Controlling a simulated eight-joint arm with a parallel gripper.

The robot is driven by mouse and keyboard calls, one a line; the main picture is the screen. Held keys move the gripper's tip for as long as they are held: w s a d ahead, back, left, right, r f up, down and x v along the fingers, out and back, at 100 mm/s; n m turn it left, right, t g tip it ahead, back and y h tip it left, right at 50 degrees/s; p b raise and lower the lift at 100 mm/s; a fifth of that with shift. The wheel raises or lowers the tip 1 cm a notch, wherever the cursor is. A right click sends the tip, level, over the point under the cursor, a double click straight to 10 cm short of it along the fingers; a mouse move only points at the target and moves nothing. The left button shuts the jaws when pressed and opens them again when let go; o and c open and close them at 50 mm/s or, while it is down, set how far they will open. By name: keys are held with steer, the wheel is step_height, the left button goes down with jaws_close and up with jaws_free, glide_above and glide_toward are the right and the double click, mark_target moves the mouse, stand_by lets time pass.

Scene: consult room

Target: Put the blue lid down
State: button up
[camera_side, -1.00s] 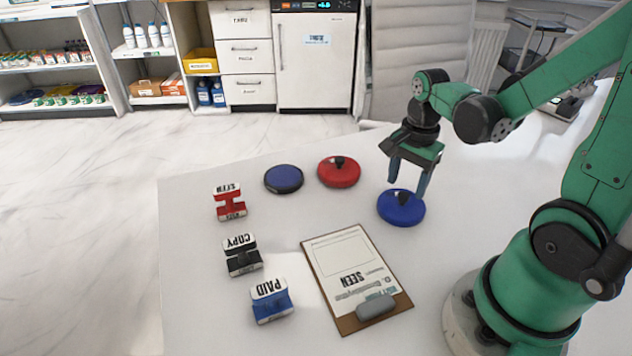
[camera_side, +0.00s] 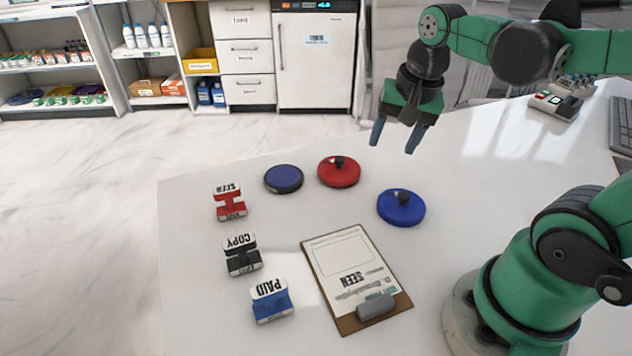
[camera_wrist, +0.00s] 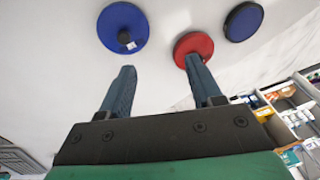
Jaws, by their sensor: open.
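The blue lid (camera_side: 401,209), a round disc with a dark knob, lies flat on the white table, right of the red lid. It also shows in the wrist view (camera_wrist: 112,22). My gripper (camera_side: 396,146) is open and empty, raised above the table behind the blue lid and apart from it. In the wrist view my gripper's fingers (camera_wrist: 163,78) are spread with nothing between them. The red lid (camera_side: 339,172) with its dark knob lies on the table; it shows in the wrist view (camera_wrist: 193,46) too.
A dark-rimmed blue pad (camera_side: 284,179) lies left of the red lid. Stamps in red (camera_side: 229,202), black (camera_side: 242,255) and blue (camera_side: 272,300) stand along the table's left side. A clipboard (camera_side: 332,265) lies at the front. A small device (camera_side: 556,104) stands at the far right.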

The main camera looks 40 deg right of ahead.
steer(key=w+a+n+t, duration=0.1)
steer(key=a+n+t, duration=0.3)
steer(key=n, duration=0.7)
steer(key=shift+w+a+t+y, duration=0.3)
steer(key=shift+w+a+y, duration=0.1)
steer(key=shift+a, duration=0.9)
